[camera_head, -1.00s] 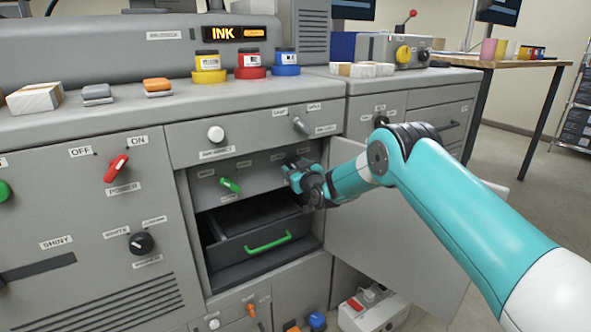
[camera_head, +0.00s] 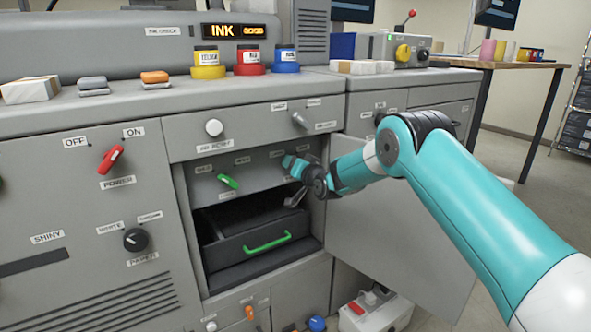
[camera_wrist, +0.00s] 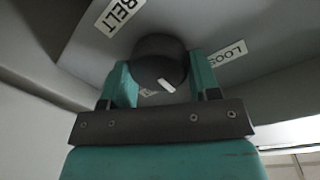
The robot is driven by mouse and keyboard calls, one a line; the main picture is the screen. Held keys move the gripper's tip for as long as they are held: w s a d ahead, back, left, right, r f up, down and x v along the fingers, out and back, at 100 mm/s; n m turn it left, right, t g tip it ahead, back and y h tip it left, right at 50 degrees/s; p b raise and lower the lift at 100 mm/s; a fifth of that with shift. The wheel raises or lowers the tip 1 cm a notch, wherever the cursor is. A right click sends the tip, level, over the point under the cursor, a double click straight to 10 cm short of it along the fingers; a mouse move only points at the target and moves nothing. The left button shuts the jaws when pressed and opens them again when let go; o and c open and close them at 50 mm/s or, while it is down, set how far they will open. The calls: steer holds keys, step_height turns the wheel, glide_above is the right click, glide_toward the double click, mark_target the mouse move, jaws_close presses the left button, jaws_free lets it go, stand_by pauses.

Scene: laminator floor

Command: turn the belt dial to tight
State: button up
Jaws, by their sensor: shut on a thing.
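The belt dial (camera_wrist: 158,58) is a dark round knob with a white pointer mark, seen in the wrist view on a grey panel. The label BELT (camera_wrist: 122,14) is beside it, and a partly covered label starting LOOS (camera_wrist: 226,53) is to the right. Another label is mostly hidden behind the knob. The pointer faces the lower part of the wrist picture. My gripper (camera_wrist: 162,76) has its teal fingers on both sides of the knob and is shut on it. In the head view my gripper (camera_head: 289,166) is at the recessed panel and hides the dial.
An open cabinet door (camera_head: 400,225) stands right of the recess, below and behind my arm. A green lever (camera_head: 228,182) is on the same panel to the left. A dark drawer with a green handle (camera_head: 267,243) is below. Ink jars (camera_head: 249,63) stand on top.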

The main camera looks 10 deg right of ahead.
steer(key=shift+d+m+y+b, duration=0.1)
steer(key=shift+m+y+b, duration=0.3)
steer(key=shift+m, duration=2.9)
steer(key=o, duration=0.9)
steer(key=v, duration=0.5)
steer(key=b+v, duration=0.1)
steer(key=v, duration=1.1)
steer(key=shift+s+r, duration=0.1)
steer(key=shift+r, duration=0.2)
